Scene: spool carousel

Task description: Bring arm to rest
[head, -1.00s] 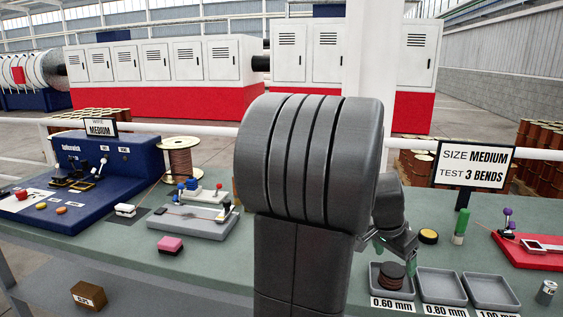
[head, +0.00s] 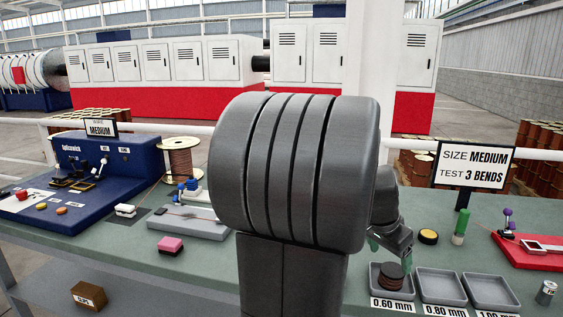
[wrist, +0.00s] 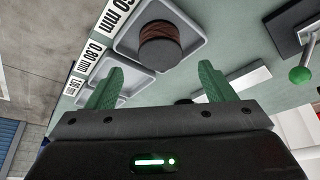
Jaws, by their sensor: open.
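My gripper (wrist: 162,92) shows in the wrist view with its two green fingers spread wide apart and nothing between them. In the head view my own arm fills the middle, and the gripper is mostly hidden behind it. A dark spool with brown winding (head: 391,276) sits in the 0.60 mm tray (head: 405,294). The spool also shows in the wrist view (wrist: 160,47), beyond the fingertips and apart from them.
The 0.80 mm tray (head: 441,287) and the 1.00 mm tray (head: 490,292) look empty. A size sign (head: 472,166) stands behind them. A blue machine (head: 85,185), a copper spool (head: 180,160) and a pink block (head: 170,246) are on the left. A red tray (head: 535,250) is at right.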

